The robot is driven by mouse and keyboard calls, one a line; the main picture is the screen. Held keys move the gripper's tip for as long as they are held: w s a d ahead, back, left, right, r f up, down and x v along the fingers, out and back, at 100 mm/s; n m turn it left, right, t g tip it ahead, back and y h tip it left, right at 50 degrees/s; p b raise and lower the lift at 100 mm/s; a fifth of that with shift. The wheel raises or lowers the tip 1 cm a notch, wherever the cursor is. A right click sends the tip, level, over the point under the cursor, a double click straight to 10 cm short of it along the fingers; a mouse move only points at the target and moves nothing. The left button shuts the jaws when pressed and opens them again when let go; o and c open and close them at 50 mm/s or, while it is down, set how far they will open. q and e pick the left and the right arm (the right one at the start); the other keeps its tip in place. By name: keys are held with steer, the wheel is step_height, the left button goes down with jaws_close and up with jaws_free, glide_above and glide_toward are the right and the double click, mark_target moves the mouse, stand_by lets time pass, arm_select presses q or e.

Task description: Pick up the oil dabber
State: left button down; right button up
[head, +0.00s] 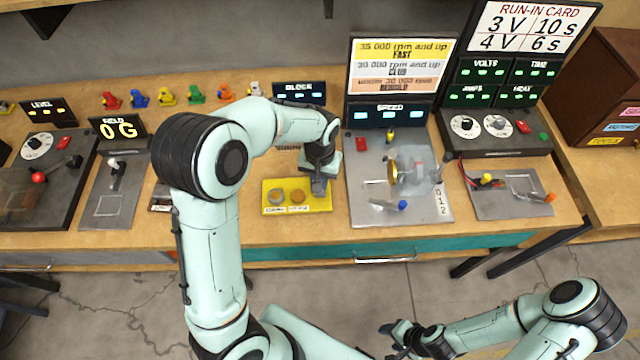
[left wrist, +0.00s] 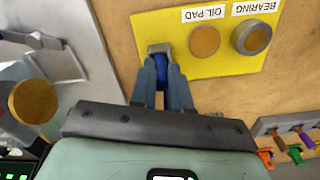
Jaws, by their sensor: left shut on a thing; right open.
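The oil dabber shows as a blue handle (left wrist: 172,76) in the left wrist view, at a small grey holder (left wrist: 158,48) on the edge of the yellow mat (left wrist: 215,68). My left gripper (left wrist: 163,88) is shut on this handle, pointing down at the mat. In the head view my left gripper (head: 319,186) hides the dabber at the mat's right end. I cannot tell whether the dabber is clear of its holder. The round oil pad (head: 297,197) and bearing (head: 276,197) lie on the mat. My right gripper (head: 403,336) is open, low in front of the bench.
A grey plate with a clear cover (head: 415,170) and brass disc (head: 392,172) stands right of the mat. A small blue part (head: 402,205) lies near its front. Bare wood (head: 240,225) lies left of the mat.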

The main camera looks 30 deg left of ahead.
arm_select(q)
step_height(320, 180, up, 20)
steer(key=p, duration=0.2)
arm_select(e)
steer(key=w+r, duration=0.2)
steer(key=w, duration=0.1)
steer(key=shift+r, duration=0.25)
stand_by(1.5)
arm_select(q)
steer(key=shift+s+a+f+b, duration=0.65)
steer(key=shift+s+a+f, duration=0.1)
steer(key=shift+f, duration=2.05)
steer(key=shift+s+a+f+b, duration=0.7)
steer(key=shift+a+f, duration=0.05)
steer(key=shift+f, duration=2.1)
steer(key=shift+s+a+f+b, duration=0.65)
steer(key=shift+s+a+f, duration=0.1)
steer(key=shift+f, duration=2.5)
steer(key=shift+w, duration=0.1)
arm_select(e)
steer(key=s+f, duration=0.5)
steer(key=shift+s+f, duration=0.35)
steer(key=shift+f, duration=0.05)
